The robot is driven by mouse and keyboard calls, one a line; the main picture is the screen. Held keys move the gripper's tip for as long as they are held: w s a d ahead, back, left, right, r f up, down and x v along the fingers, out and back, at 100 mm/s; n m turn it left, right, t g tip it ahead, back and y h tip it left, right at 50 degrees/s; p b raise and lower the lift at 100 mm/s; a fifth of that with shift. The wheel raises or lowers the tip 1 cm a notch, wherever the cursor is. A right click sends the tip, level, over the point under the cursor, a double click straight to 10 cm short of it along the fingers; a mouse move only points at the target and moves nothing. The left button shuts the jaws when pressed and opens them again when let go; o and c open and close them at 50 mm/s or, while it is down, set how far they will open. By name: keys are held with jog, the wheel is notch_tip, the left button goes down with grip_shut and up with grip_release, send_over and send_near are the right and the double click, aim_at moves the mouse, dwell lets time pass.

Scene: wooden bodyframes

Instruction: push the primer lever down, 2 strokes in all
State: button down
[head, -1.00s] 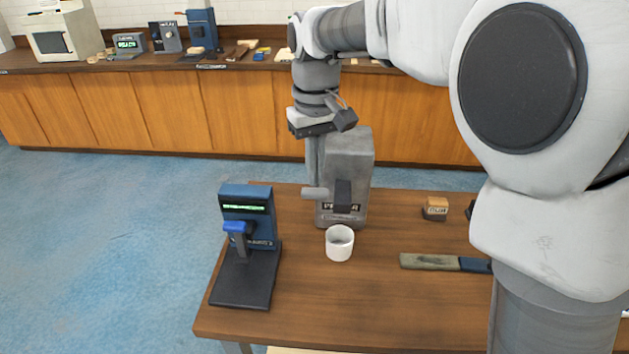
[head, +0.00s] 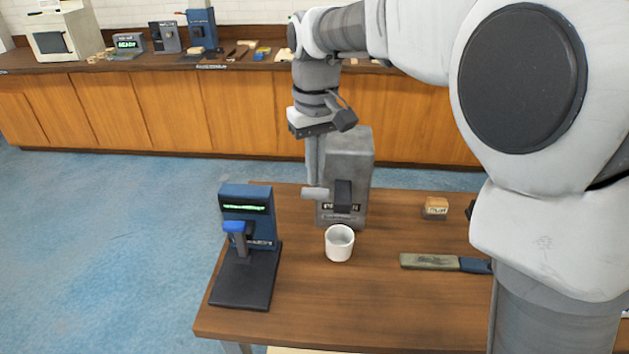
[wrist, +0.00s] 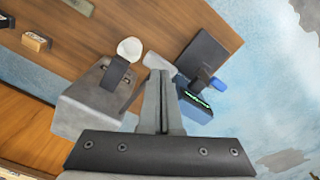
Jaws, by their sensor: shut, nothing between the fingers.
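The grey primer dispenser (head: 357,154) stands at the back of the wooden table, with a dark spout on its front. Its lever ends in a light grey cylindrical grip (head: 313,192) that sticks out to the left of the spout. The grip also shows in the wrist view (wrist: 156,61). My gripper (head: 317,184) is shut and empty, pointing down with its fingertips right at the grip from above. I cannot tell whether they touch it. A white cup (head: 339,244) stands in front of the dispenser, below the spout.
A blue device (head: 247,208) with a green display and a dark base stands at the table's left. A small wooden block (head: 436,208) and a flat tool with a blue end (head: 430,261) lie to the right. The table's front middle is clear.

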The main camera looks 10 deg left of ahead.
aim_at(315, 190)
jog(key=shift+f, duration=0.1)
jog(key=shift+f+b, duration=2.05)
jog(key=shift+f, duration=1.05)
jog(key=shift+r, duration=0.15)
notch_tip(315, 190, up, 6)
jog(key=p, duration=0.6)
jog(key=shift+r, duration=0.15)
jog(key=shift+f+b, duration=2.2)
jog(key=shift+f, duration=1.25)
jog(key=shift+r+p, duration=3)
jog(key=shift+r, duration=0.4)
